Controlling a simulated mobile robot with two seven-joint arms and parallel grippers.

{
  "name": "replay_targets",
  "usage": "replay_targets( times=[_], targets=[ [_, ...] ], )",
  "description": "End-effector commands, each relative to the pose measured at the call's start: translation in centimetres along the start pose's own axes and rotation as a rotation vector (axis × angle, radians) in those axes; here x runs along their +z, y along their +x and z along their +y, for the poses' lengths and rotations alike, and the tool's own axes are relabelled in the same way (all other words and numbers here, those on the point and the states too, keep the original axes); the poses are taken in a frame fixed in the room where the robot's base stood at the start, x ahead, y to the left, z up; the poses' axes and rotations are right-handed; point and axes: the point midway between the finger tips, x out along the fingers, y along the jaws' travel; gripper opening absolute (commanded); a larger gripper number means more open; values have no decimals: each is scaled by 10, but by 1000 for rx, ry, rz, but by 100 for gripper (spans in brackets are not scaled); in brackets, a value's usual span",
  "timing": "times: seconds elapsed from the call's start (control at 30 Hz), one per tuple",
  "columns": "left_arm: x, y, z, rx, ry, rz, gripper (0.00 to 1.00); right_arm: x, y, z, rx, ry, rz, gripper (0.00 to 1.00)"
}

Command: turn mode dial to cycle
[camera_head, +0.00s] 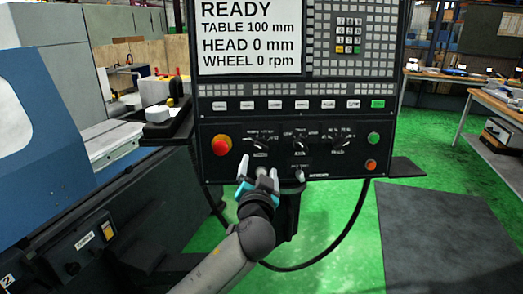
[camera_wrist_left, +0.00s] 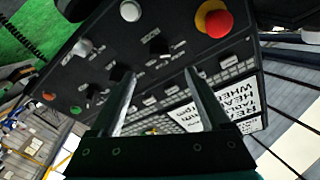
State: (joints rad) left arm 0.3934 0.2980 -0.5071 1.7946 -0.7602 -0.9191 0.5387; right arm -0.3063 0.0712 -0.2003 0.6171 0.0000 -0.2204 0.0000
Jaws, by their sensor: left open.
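The control panel (camera_head: 215,172) carries a row of three black dials: a left dial (camera_head: 260,145), a middle dial (camera_head: 300,145) and a right dial (camera_head: 341,144). Their labels are too small for me to tell surely which is the mode dial. My left gripper (camera_head: 259,168) is open just below the left dial, fingers pointing at the panel. In the left wrist view, its fingers (camera_wrist_left: 160,74) stand apart with nothing between them, and the left dial (camera_wrist_left: 158,46) shows just beyond the tips. I cannot tell whether they touch the panel. My right gripper is not in view.
A red stop button (camera_head: 221,145) sits left of the dials. Green (camera_head: 374,138) and orange (camera_head: 371,164) buttons are at the right. A silver knob (camera_head: 299,172) is below the middle dial. The screen (camera_head: 248,40) reads READY. A cable loops below the panel.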

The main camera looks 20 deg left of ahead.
Motion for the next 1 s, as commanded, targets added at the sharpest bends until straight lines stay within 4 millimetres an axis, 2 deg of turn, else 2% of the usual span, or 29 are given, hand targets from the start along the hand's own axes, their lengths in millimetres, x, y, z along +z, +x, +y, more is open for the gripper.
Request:
replay_targets(
  times=[0.2,0.6,0.8,1.0],
  targets=[
    [0,33,0,-1,2,0,80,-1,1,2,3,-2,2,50],
    [0,83,0,-1,1,-1,80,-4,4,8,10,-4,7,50],
    [0,97,0,0,1,0,80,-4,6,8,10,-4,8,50],
    [0,102,1,2,1,0,80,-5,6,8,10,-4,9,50]
  ],
)
